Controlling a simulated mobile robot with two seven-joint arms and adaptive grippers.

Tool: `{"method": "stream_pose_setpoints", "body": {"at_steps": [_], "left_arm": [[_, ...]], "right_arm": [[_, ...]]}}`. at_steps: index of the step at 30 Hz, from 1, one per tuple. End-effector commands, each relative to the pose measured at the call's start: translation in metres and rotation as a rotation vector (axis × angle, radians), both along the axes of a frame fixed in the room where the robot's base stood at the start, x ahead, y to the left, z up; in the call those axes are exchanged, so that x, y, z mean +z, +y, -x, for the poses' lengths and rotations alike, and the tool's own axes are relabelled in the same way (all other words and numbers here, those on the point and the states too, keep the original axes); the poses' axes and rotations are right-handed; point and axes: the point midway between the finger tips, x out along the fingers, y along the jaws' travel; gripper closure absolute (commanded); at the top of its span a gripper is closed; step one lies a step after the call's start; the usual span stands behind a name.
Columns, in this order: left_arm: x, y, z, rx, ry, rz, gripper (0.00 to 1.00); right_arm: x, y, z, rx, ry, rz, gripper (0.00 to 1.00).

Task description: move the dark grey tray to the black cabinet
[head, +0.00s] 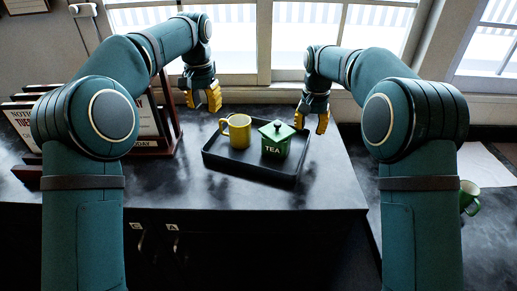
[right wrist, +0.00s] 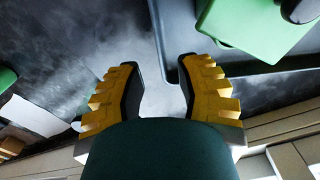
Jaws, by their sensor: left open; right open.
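The dark grey tray (head: 240,168) lies flat on a dark marbled counter (head: 170,190). It carries a yellow mug (head: 238,131) and a green lidded canister (head: 275,143) marked TEA. My left gripper (head: 208,103) is open and empty, above and behind the tray's left end. My right gripper (head: 313,127) is open beside the tray's right end. I cannot tell which unit is the black cabinet.
Dark doors with handles (head: 172,240) are under the counter. A framed sign (head: 150,128) stands at its left. A second dark surface (head: 480,240) to the right holds a green mug (head: 468,197) and a white sheet (head: 482,165). Windows are behind. The counter front is clear.

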Motion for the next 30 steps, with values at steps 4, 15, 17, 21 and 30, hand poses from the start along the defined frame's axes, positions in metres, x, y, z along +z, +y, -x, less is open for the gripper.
{"method": "stream_pose_setpoints", "body": {"at_steps": [4,15,17,21,30], "left_arm": [[0.0,0.0,0.0,0.0,0.0,0.0,0.66],[0.0,0.0,0.0,0.0,0.0,0.0,0.66],[0.0,0.0,0.0,0.0,0.0,0.0,0.66],[0.0,0.0,0.0,0.0,0.0,0.0,0.66],[0.0,0.0,0.0,0.0,0.0,0.0,0.66]], "right_arm": [[0.032,0.0,-0.001,0.0,-0.004,-0.001,0.66],[0.066,0.0,0.0,0.0,0.0,0.001,0.66],[0.067,0.0,0.0,0.0,0.001,0.001,0.66],[0.066,0.0,0.0,0.0,0.001,0.001,0.66],[0.066,0.0,0.0,0.0,0.0,0.001,0.66]]}}
